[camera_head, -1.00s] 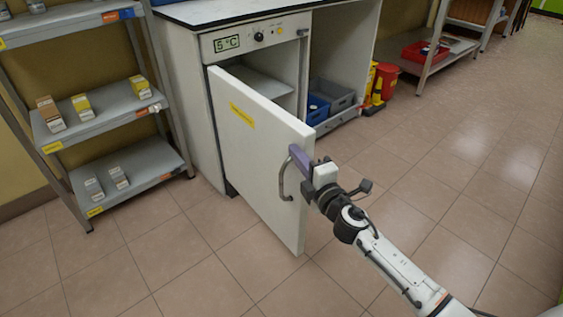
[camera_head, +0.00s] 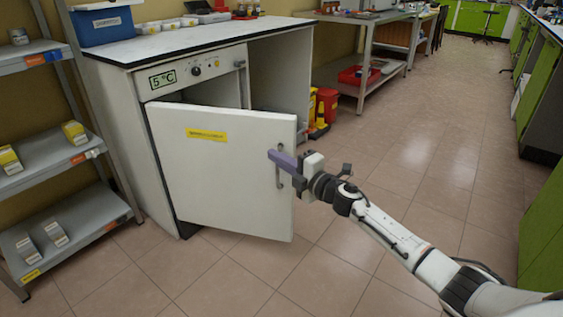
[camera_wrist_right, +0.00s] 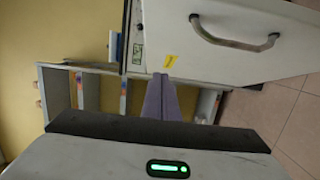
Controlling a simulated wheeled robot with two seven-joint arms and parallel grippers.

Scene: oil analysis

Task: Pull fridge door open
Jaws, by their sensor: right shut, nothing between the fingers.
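The white fridge door (camera_head: 222,175) with a yellow label stands partly open, hinged at its left side, with a dark gap above it into the fridge (camera_head: 165,80). Its grey curved handle (camera_head: 279,172) is on the right part of the door, partly covered by my gripper in the head view. In the right wrist view the whole handle (camera_wrist_right: 235,40) shows at the upper right. My right gripper (camera_head: 272,156) is in front of the door at the handle. Its purple fingers (camera_wrist_right: 160,95) are together, with nothing between them, and are apart from the handle in the wrist view. My left gripper is not in view.
A metal shelf (camera_head: 60,150) with small boxes stands left of the fridge. A blue bin (camera_head: 103,25) sits on the counter. Red and yellow containers (camera_head: 323,108) stand right of the cabinet. The tiled floor (camera_head: 400,150) to the right is open.

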